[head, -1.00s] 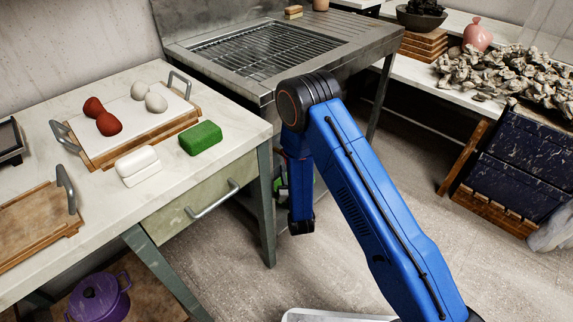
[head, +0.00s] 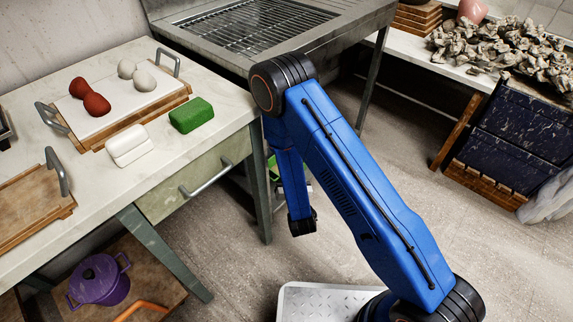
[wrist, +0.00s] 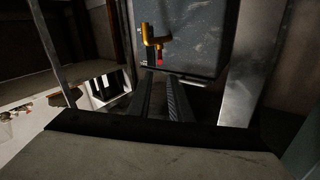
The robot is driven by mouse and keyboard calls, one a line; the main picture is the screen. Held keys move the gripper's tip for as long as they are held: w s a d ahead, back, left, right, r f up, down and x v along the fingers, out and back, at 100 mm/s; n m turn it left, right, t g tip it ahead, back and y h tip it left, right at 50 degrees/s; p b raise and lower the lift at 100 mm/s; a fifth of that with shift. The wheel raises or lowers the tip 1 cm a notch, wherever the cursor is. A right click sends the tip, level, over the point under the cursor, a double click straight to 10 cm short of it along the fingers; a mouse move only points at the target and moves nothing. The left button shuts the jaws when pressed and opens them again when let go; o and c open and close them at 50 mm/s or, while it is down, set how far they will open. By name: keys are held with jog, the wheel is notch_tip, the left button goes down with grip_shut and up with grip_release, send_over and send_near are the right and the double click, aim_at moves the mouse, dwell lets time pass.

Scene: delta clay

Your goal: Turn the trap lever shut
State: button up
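A yellow lever-like fitting (wrist: 153,40) with a small red part at its lower end shows in the wrist view, in front of a dark grey panel (wrist: 192,35). It appears to be the trap lever. My gripper (wrist: 160,82) points toward it, with two dark fingers just below the fitting in the picture. A gap shows between the fingers and nothing is seen held. The fingers look apart from the lever, though the dim light makes the distance hard to judge. In the head view my blue arm hangs beside the table, and neither the fingers nor the lever can be made out.
A marble-topped table (head: 185,62) with a drawer stands left, bearing boards and clay blocks. A steel grill unit (head: 350,42) stands behind. A purple pot (head: 98,280) sits low left. A dark blue crate (head: 525,135) is right.

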jog(key=shift+w+d+r, duration=0.1)
jog(key=shift+w+r, duration=0.05)
grip_shut()
jog(key=w+d+r+m+g+y, duration=0.1)
jog(key=w+d+r+m+g, duration=0.2)
jog(key=w+r, duration=0.4)
jog(key=w+a+f, duration=0.4)
jog(key=w+a, duration=0.1)
jog(key=w, duration=0.2)
jog(key=shift+a+f, duration=0.3)
jog(key=shift+f, duration=0.05)
